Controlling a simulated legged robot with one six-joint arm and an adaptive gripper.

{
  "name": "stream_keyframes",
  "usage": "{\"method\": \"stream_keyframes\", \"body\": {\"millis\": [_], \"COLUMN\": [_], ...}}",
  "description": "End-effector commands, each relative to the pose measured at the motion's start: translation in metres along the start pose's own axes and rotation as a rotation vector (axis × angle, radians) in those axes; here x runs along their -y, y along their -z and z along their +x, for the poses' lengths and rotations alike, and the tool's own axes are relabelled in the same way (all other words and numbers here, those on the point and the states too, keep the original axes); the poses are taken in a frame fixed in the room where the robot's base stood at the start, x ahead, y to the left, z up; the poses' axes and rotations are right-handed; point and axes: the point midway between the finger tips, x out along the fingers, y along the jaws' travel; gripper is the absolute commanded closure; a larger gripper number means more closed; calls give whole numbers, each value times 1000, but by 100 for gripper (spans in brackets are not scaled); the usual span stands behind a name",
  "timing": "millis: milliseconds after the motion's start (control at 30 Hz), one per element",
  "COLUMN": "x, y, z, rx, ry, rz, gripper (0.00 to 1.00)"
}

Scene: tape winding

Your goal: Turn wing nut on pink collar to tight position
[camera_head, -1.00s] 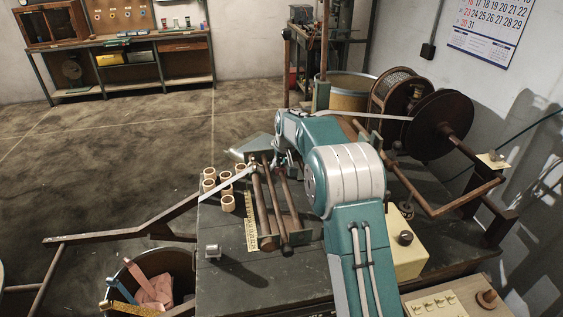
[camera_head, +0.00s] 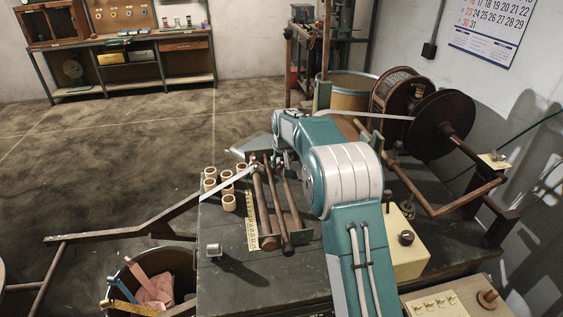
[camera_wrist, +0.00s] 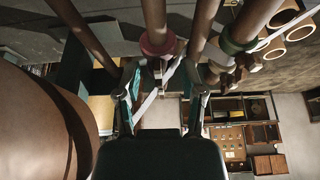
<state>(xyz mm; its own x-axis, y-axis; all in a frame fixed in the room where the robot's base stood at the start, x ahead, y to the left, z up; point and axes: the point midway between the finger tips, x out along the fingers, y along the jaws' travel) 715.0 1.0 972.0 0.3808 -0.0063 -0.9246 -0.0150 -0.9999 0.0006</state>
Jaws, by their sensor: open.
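In the wrist view, the pink collar (camera_wrist: 158,44) sits around a brown rod near the top middle. My gripper (camera_wrist: 161,78) is open, with one finger on each side of the space just below this collar. A small pale metal part (camera_wrist: 158,68) shows between the fingertips and may be the wing nut; its angle cannot be told. A pale strip crosses the same space. In the head view, my gripper (camera_head: 279,157) is mostly hidden by my arm near the far end of the rods, and the pink collar cannot be made out.
Parallel brown rods (camera_head: 271,215) stand over the dark bench (camera_head: 230,285). White tape (camera_head: 240,181) runs past several cardboard rolls (camera_head: 228,202). A large dark reel (camera_head: 437,124) is at the right.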

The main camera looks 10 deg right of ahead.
Motion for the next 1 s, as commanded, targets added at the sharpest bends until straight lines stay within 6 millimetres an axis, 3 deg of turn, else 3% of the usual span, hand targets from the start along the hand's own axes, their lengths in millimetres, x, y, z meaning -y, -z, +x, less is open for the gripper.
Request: {"method": "stream_keyframes", "body": {"millis": [167, 500, 700, 1000], "x": [0, 1, 1, 1], "y": [1, 1, 1, 0], "z": [-10, -78, -108, -118], "rx": [-3, -3, -1, 2], "ry": [0, 0, -1, -1], "rz": [0, 0, -1, -1], "gripper": [49, 49, 49, 49]}}
